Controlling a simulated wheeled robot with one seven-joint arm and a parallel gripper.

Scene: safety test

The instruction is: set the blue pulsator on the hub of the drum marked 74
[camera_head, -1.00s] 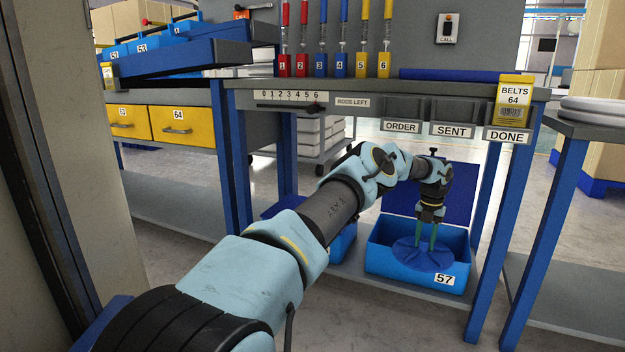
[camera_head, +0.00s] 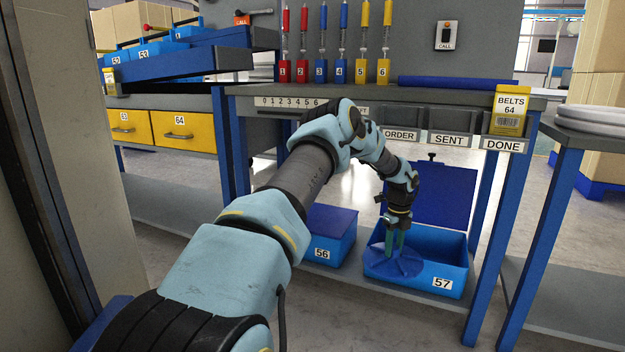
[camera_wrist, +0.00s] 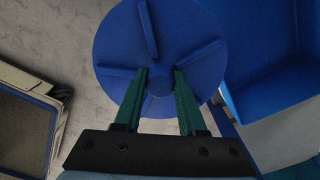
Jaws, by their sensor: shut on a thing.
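The blue pulsator (camera_head: 393,266), a round disc with raised ribs, hangs in my gripper (camera_head: 394,243). In the wrist view the green fingers (camera_wrist: 160,78) are shut on the middle of the pulsator (camera_wrist: 150,40), its ribbed face toward the camera. In the head view the disc overlaps the left end of the open blue bin 57 (camera_head: 455,270). In the wrist view it shows over grey floor, with the bin (camera_wrist: 270,45) to its right. No drum marked 74 can be made out in either view.
Bin 57 has its lid (camera_head: 430,195) raised behind it. A closed blue box 56 (camera_head: 325,245) stands to its left on the low shelf. Blue table legs (camera_head: 487,240) flank the bins, and the grey tabletop (camera_head: 440,93) is overhead. Yellow drawers (camera_head: 183,130) are at left.

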